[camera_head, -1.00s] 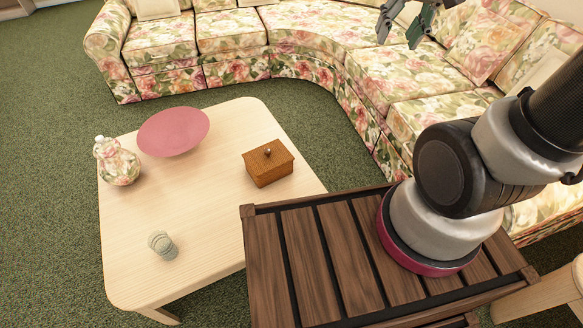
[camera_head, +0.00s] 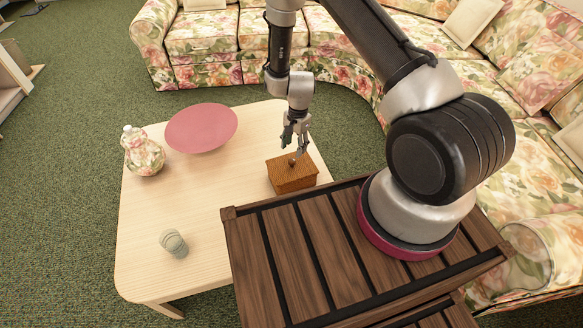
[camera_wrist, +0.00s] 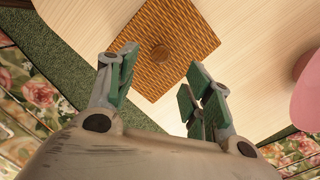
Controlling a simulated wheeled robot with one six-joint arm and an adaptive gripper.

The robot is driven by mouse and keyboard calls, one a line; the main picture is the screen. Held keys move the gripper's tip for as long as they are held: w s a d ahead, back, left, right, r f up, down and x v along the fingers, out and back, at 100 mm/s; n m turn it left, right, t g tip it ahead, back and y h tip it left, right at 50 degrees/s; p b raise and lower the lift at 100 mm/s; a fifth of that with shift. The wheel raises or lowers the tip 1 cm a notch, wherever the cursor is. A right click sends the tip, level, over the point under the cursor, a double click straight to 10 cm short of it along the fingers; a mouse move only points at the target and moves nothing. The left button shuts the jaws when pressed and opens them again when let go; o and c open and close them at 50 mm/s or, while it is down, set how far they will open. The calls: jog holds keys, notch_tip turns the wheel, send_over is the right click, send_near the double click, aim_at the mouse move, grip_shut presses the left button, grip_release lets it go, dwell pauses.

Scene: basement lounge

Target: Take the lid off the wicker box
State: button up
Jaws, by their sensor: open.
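The wicker box (camera_head: 292,180) stands on the pale wooden table, with its lid (camera_head: 280,166) on and a small round knob (camera_head: 292,161) on top. In the wrist view the woven lid (camera_wrist: 190,32) and its knob (camera_wrist: 160,53) lie beyond the fingertips. My gripper (camera_head: 296,140) points down just above the box. Its fingers are spread and empty; they show in the wrist view too (camera_wrist: 158,78). The fingertips look close to the knob; whether they touch it I cannot tell in the head view.
The table (camera_head: 205,220) also carries a pink plate (camera_head: 201,128), a floral jar (camera_head: 143,153) and a glass (camera_head: 173,243), all left of the box. A floral sofa (camera_head: 330,40) curves behind and to the right. Green carpet (camera_head: 60,200) is open at left.

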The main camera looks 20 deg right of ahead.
aim_at(292, 160)
jog(key=f, duration=0.5)
jog(key=a+f, duration=0.1)
jog(key=f, duration=0.2)
jog(key=shift+s, duration=0.35)
grip_shut()
